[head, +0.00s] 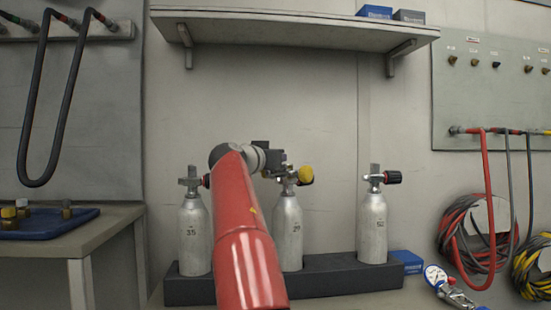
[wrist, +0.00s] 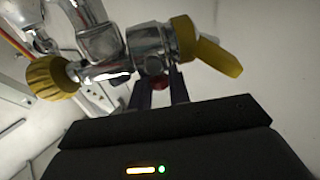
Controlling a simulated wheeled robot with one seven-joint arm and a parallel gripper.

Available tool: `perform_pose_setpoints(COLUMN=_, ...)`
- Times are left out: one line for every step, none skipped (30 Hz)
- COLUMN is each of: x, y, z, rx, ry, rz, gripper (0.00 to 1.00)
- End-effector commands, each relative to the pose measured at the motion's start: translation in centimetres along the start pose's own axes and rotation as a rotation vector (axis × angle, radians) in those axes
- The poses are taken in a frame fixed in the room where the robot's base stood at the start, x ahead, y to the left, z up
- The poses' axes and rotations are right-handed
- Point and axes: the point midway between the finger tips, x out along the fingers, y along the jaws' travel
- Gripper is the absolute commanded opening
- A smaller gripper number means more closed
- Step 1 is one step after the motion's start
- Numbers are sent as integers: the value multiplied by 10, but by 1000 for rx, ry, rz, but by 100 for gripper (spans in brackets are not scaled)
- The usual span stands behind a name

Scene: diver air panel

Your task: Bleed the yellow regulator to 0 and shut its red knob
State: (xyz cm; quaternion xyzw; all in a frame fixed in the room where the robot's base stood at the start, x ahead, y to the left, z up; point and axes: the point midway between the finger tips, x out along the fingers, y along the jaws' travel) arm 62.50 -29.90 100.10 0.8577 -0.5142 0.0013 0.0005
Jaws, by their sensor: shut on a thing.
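The yellow regulator is on the middle cylinder (head: 288,232) in the head view. Its yellow knob (head: 305,174) shows there at the right of the valve. In the wrist view the regulator's chrome body (wrist: 100,42) crosses the top, with a ribbed yellow knob (wrist: 48,77) at left and a yellow winged part (wrist: 210,48) at right. My gripper (wrist: 162,84) is just below the chrome body. I see no readable gauge on this regulator.
Cylinders stand left (head: 194,235) and right (head: 372,230) in a dark rack (head: 330,274). My red arm covers part of the rack. A shelf (head: 295,28) overhangs the wall. A gauge (head: 435,274) on another fitting lies at lower right, near coiled hoses (head: 480,240).

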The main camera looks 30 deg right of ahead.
Motion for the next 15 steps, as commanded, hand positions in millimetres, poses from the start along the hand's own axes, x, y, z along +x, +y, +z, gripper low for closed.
perform_pose_setpoints(x=0, y=-4, z=-4, rx=-4, ry=-1, rz=41, gripper=0)
perform_pose_setpoints(x=0, y=-4, z=-4, rx=-4, ry=-2, rz=69, gripper=0)
perform_pose_setpoints(x=0, y=-4, z=-5, rx=-4, ry=0, rz=105, gripper=0)
perform_pose_setpoints(x=0, y=-4, z=-5, rx=-5, ry=-1, rz=132, gripper=0)
perform_pose_setpoints(x=0, y=-4, z=-6, rx=-4, ry=-1, rz=157, gripper=0)
perform_pose_setpoints(x=0, y=-4, z=-6, rx=-5, ry=-1, rz=191, gripper=0)
perform_pose_setpoints(x=0, y=-3, z=-6, rx=-4, ry=-1, rz=215, gripper=0)
perform_pose_setpoints(x=0, y=-3, z=-7, rx=-5, ry=-1, rz=239, gripper=0)
perform_pose_setpoints(x=0, y=-3, z=-6, rx=-5, ry=-1, rz=268, gripper=0)
perform_pose_setpoints(x=0, y=-3, z=-7, rx=-5, ry=-1, rz=290, gripper=0)
perform_pose_setpoints(x=0, y=-3, z=-6, rx=-6, ry=-1, rz=310, gripper=0)
perform_pose_setpoints(x=0, y=-2, z=-7, rx=-4, ry=0, rz=336, gripper=0)
perform_pose_setpoints(x=1, y=-2, z=-6, rx=-4, ry=-1, rz=354, gripper=0)
perform_pose_setpoints(x=1, y=-2, z=-6, rx=-5, ry=-1, rz=370, gripper=0)
perform_pose_setpoints(x=1, y=-2, z=-6, rx=-4, ry=-1, rz=392, gripper=0)
